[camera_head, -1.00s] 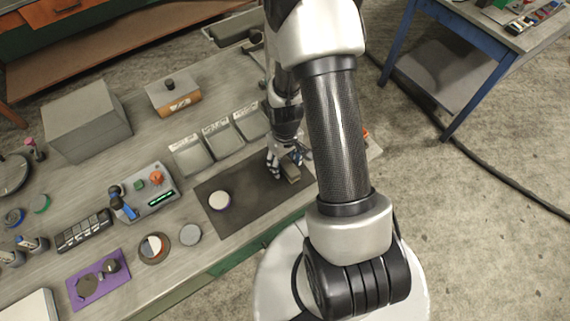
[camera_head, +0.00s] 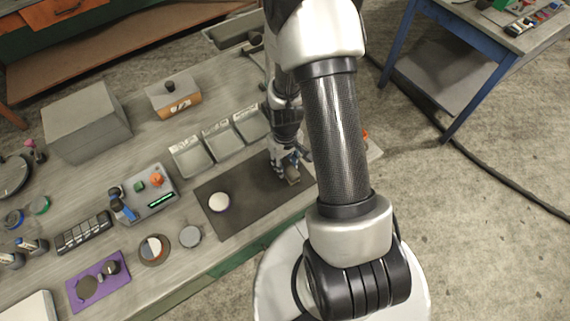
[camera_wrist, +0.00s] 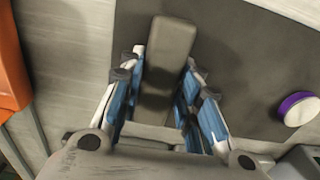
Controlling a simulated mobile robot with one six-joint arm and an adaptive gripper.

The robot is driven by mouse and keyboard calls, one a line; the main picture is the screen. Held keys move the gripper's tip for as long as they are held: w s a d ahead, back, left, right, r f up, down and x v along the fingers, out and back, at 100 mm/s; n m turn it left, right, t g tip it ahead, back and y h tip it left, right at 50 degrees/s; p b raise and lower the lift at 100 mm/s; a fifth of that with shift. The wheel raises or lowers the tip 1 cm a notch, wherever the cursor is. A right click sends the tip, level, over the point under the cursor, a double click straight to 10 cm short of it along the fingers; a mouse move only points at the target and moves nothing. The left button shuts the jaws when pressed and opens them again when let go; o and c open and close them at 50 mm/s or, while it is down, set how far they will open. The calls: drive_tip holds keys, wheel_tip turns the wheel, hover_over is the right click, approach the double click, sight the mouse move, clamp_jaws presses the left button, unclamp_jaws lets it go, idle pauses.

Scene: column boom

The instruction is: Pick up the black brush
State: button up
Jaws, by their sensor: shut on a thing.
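The black brush (camera_wrist: 168,60) looks like a dark grey oblong block in the wrist view, with no bristles showing. It lies between the blue-padded fingers of my gripper (camera_wrist: 161,88), which are closed on its two sides. In the head view the brush (camera_head: 293,180) shows just beyond the fingertips of my gripper (camera_head: 284,168), over the right part of the dark mat (camera_head: 245,213). I cannot tell whether it touches the mat.
A white round thing with a purple rim (camera_head: 219,202) sits on the mat to the left. Several grey trays (camera_head: 222,140) line the mat's back edge. An orange thing (camera_wrist: 10,65) is at the wrist view's left edge.

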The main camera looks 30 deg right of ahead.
sight(285, 163)
drive_tip(key=shift+r, duration=0.1)
wheel_tip(285, 163, up, 20)
drive_tip(key=p, duration=0.5)
drive_tip(key=o, duration=0.7)
drive_tip(key=c, duration=0.4)
drive_tip(key=shift+c, duration=0.2)
